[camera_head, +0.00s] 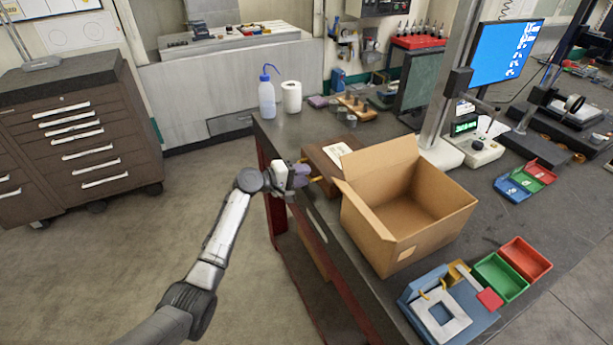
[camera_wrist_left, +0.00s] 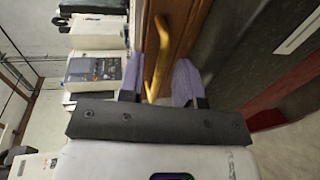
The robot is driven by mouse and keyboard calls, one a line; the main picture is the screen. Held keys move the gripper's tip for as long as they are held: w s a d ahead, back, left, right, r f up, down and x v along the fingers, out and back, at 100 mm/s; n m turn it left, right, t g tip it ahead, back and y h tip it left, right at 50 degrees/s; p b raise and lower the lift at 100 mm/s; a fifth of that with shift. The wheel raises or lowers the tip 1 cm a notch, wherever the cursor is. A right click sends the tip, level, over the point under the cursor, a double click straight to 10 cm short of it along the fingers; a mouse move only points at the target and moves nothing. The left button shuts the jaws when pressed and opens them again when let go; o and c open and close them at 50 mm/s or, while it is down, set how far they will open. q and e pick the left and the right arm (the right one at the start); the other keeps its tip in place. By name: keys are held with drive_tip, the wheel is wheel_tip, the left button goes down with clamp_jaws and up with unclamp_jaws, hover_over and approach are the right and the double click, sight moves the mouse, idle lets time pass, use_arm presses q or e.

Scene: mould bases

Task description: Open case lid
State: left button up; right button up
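A low brown wooden case (camera_head: 322,157) lies near the left edge of the workbench, behind a cardboard box. Its lid looks shut, with a pale label on top. The case's brown side (camera_wrist_left: 188,30) and a brass-coloured bar handle (camera_wrist_left: 161,55) show in the left wrist view. My left gripper (camera_head: 308,175) is at the side of the case, level with the handle. Its two purple-grey fingers (camera_wrist_left: 160,85) are apart, with the handle passing between them and gaps visible. Whether either finger touches the handle is unclear. My right gripper is not in view.
The open cardboard box (camera_head: 385,235) stands just in front of the case. A blue-capped wash bottle (camera_head: 267,100) and a white roll (camera_head: 291,98) stand behind it. The bench edge runs below my left gripper. Open floor lies to the left.

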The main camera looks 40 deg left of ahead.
use_arm(q)
drive_tip(key=shift+x, duration=0.8)
drive_tip(key=shift+c, duration=0.2)
clamp_jaws()
